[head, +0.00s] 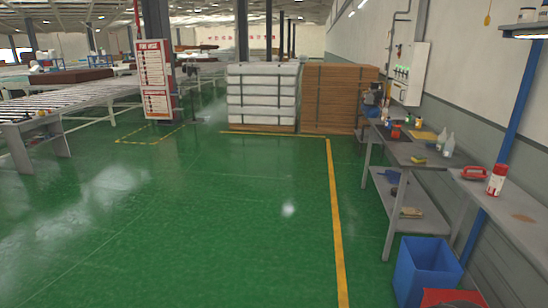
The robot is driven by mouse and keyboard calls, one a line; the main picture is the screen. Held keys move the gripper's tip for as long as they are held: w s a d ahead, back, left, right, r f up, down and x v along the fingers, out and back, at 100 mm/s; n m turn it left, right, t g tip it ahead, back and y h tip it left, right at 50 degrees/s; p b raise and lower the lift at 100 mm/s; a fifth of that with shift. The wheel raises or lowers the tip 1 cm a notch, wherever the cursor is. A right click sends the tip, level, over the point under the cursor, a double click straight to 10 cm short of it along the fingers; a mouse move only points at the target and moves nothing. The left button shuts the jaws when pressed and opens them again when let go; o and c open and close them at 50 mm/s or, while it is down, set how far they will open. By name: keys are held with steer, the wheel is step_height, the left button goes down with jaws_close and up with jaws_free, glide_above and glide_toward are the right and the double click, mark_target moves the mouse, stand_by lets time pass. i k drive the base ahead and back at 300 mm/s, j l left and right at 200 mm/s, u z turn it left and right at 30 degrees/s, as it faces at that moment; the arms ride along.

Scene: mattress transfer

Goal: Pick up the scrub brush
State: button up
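I cannot say for certain which thing is the scrub brush. A red object with a handle-like shape (474,173) lies on the near right bench, left of a red and white canister (496,180), and may be it. A tan block-like item (411,213) on the lower shelf of the grey workbench (404,150) could also be a brush. Both are small in the head view. My gripper is not in view.
A blue bin (425,270) and a red container (453,298) stand on the floor below the near bench (515,215). Bottles (449,145) and a yellow item (418,160) stand on the workbench. The green floor left of the yellow line (336,220) is clear.

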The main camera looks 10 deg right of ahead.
mark_target(465, 174)
steer(key=i+z, duration=0.2)
steer(key=i, duration=0.3)
steer(key=i+j+z, duration=0.15)
steer(key=i, duration=0.4)
steer(key=i+j+z, duration=0.2)
steer(key=i, duration=0.3)
steer(key=i+j+z, duration=0.2)
steer(key=i+j, duration=0.15)
steer(key=i+l+z, duration=0.15)
steer(key=i+z, duration=0.15)
steer(key=i, duration=0.25)
steer(key=i+z, duration=0.35)
steer(key=i, duration=0.2)
steer(key=i+j+z, duration=0.1)
steer(key=i+z, duration=0.2)
steer(key=i, duration=0.3)
steer(key=i+j+z, duration=0.35)
steer(key=i, duration=0.2)
steer(key=i+l+z, duration=0.1)
steer(key=i+z, duration=0.7)
steer(key=i, duration=0.2)
